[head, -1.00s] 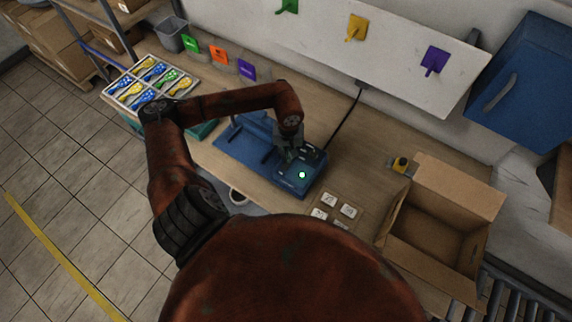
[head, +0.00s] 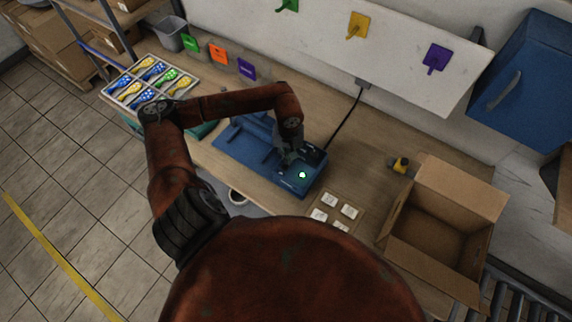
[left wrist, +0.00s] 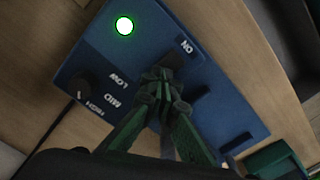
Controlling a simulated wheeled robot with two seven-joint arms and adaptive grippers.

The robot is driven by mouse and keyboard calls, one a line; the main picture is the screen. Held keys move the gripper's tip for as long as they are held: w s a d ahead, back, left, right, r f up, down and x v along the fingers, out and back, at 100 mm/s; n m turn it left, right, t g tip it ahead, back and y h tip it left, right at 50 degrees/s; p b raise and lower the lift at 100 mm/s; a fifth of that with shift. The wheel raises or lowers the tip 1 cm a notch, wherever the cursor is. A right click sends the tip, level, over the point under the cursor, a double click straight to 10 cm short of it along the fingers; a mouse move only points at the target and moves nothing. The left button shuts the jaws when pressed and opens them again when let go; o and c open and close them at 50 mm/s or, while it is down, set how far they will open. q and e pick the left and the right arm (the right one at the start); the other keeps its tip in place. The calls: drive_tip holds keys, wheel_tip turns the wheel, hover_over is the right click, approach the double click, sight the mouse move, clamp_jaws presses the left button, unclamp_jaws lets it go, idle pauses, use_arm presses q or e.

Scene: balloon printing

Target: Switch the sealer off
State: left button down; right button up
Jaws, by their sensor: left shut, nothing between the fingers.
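The blue sealer (head: 240,150) lies on the workbench in the middle of the head view, with a black cord running to the wall. Its round light (head: 302,175) glows green; the light also shows in the left wrist view (left wrist: 124,26). There the panel reads ON, LOW, MID and HIGH beside a dark knob (left wrist: 84,88). My left gripper (head: 287,158) is over the sealer's panel end. In the left wrist view its fingers (left wrist: 160,78) are shut and empty, with tips close to the ON label; they hide the switch area, and contact cannot be told. My right gripper is not in view.
An open cardboard box (head: 440,215) stands at the right, with a yellow-and-black tape dispenser-like item (head: 399,165) behind it. Several white tiles (head: 327,200) lie in front of it. Bench right of the sealer is mostly clear.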

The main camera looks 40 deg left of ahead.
use_arm(q)
drive_tip(key=shift+f, duration=0.25)
drive_tip(key=shift+r, duration=0.1)
drive_tip(key=shift+r+p, duration=0.65)
drive_tip(key=shift+r, duration=2.8)
